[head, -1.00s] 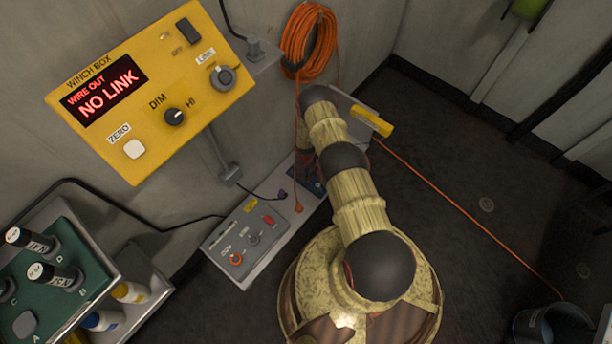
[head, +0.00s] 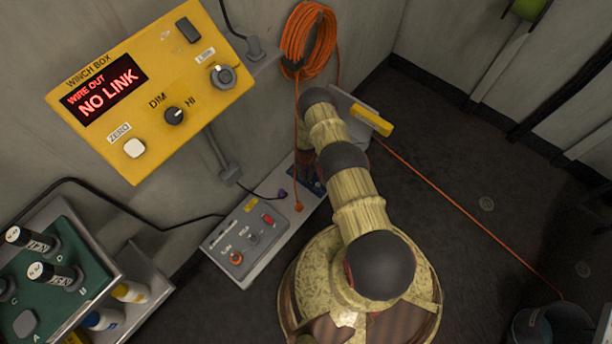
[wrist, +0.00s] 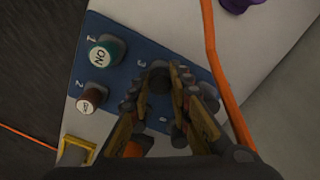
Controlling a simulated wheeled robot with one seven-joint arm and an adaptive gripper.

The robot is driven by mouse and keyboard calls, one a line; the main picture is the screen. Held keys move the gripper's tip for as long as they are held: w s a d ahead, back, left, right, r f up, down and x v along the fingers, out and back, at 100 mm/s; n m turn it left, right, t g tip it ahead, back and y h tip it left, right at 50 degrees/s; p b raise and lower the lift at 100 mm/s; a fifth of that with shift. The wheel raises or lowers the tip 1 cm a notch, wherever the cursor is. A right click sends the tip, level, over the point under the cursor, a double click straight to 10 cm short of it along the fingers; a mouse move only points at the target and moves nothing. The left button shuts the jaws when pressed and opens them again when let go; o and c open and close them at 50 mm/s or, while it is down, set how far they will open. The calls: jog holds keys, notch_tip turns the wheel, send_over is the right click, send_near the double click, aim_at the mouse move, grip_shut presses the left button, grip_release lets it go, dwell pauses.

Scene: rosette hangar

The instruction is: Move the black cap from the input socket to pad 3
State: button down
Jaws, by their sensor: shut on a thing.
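In the wrist view the blue pad board (wrist: 117,63) lies below my gripper (wrist: 168,80). My gripper's two fingers are shut on a dark, rounded piece, seemingly the black cap (wrist: 157,77), over the board near the mark 3. I cannot tell whether the cap touches the board. A teal cap (wrist: 103,53) stands by mark 1 and a brown cap (wrist: 92,98) by mark 2. In the head view my arm hides the gripper, the cap and most of the board. I cannot pick out the input socket for certain.
An orange cable (wrist: 215,65) runs close to the right of my gripper. A purple plug (wrist: 238,4) lies beyond it. The grey panel (head: 247,238) with several coloured sockets sits left of my arm. The yellow winch box (head: 150,90) on the wall reads NO LINK.

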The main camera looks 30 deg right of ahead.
dwell(0.3)
jog(key=c, duration=1.7)
grip_release()
jog(key=shift+o, duration=0.7)
notch_tip(320, 180, up, 12)
jog(key=shift+f, duration=0.1)
